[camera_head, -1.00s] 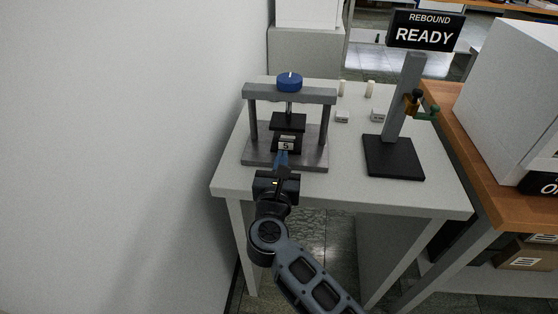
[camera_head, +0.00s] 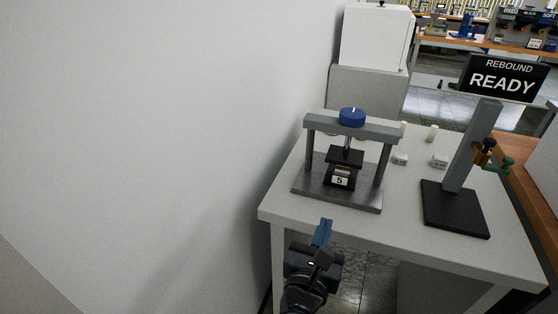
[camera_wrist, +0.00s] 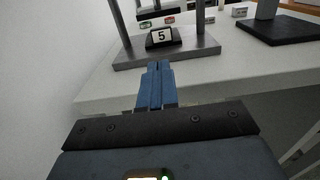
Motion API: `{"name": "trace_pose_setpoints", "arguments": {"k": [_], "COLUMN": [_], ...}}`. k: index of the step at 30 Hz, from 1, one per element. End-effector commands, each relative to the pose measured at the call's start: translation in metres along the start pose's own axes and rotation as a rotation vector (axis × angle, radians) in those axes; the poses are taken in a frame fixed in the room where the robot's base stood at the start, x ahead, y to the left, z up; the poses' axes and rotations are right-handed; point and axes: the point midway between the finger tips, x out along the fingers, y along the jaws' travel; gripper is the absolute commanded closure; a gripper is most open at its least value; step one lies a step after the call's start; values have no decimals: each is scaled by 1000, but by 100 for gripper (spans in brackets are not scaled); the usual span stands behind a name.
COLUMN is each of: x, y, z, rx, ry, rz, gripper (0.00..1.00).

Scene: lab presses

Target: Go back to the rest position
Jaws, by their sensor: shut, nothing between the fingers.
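My gripper (camera_head: 323,233) is shut and empty, with its blue fingers pressed together. It is in front of the table's near edge, apart from the press. In the wrist view the shut fingers (camera_wrist: 157,70) point toward the press base. The press (camera_head: 350,125) stands on the white table with a grey base, two posts, a crossbar and a blue knob on top. A black block with a label "5" (camera_head: 340,181) sits in the press; the label also shows in the wrist view (camera_wrist: 162,36).
A stand with a black base (camera_head: 455,208) is right of the press, under a sign reading "REBOUND READY" (camera_head: 502,79). Small white labelled blocks (camera_head: 400,159) and pale cylinders (camera_head: 432,133) lie behind. A wall (camera_head: 150,130) is close on the left. The white table (camera_head: 400,230) has a bare front strip.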

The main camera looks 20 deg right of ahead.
Motion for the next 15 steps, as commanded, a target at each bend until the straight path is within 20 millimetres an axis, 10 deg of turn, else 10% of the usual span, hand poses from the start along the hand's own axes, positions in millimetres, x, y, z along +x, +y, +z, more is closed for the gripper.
{"name": "trace_pose_setpoints", "arguments": {"k": [8,15], "x": [-22,-80], "y": [-32,-94], "z": [1,16], "rx": [-207,-779], "ry": [-70,-242], "rz": [13,47], "gripper": [100,100]}}
